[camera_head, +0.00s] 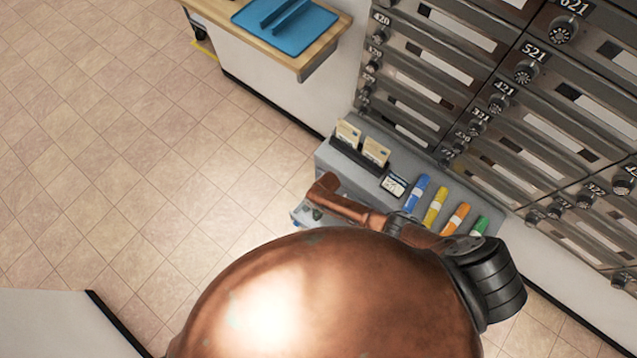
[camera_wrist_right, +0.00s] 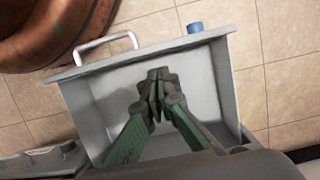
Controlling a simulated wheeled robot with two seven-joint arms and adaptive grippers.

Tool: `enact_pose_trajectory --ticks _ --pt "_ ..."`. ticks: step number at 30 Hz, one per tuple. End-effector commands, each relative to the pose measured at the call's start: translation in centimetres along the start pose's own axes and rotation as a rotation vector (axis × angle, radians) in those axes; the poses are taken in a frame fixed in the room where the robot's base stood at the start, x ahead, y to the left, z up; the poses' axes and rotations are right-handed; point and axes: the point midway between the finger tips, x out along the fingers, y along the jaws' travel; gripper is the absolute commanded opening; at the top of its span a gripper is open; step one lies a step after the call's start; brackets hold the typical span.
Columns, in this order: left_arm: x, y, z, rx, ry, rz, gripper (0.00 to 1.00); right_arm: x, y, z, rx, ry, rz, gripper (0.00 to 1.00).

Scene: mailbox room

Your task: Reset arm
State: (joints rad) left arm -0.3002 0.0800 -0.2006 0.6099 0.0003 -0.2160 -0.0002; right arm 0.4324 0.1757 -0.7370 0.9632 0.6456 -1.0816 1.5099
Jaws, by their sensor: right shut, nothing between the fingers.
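My copper right arm (camera_head: 345,205) reaches across the front of a grey cabinet in the head view. Its gripper is mostly hidden there. In the right wrist view the right gripper (camera_wrist_right: 158,76) has dark green fingers that meet at their tips, with nothing between them. The fingers are over or inside an open pale grey drawer (camera_wrist_right: 205,75); their exact height cannot be told. The visible drawer floor looks bare. A silver handle (camera_wrist_right: 105,47) is on its front, and a small blue thing (camera_wrist_right: 195,27) is at the front edge. My left gripper is not in view.
The grey cabinet top (camera_head: 337,150) holds cards (camera_head: 376,151) in a dark holder, a small black-framed card (camera_head: 394,186) and several coloured items, including a yellow one (camera_head: 435,206). Mailboxes (camera_head: 480,90) line the wall behind. A wooden counter (camera_head: 335,35) carries a blue tray (camera_head: 262,16). Tiled floor (camera_head: 120,140) at left is clear.

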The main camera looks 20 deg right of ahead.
Motion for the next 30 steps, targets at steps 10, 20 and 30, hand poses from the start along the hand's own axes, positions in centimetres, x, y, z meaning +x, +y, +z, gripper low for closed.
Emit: enact_pose_trajectory --ticks 10,20,30 --pt "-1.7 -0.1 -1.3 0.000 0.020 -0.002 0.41 -2.0 0.1 0.0 0.001 0.000 0.000 0.00" --pt "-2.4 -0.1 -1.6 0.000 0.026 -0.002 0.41 -0.5 3.2 -0.8 -0.059 0.017 -0.019 0.00" --pt "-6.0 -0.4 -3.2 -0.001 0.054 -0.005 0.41 5.9 24.5 -2.8 -0.538 0.183 -0.023 0.00"
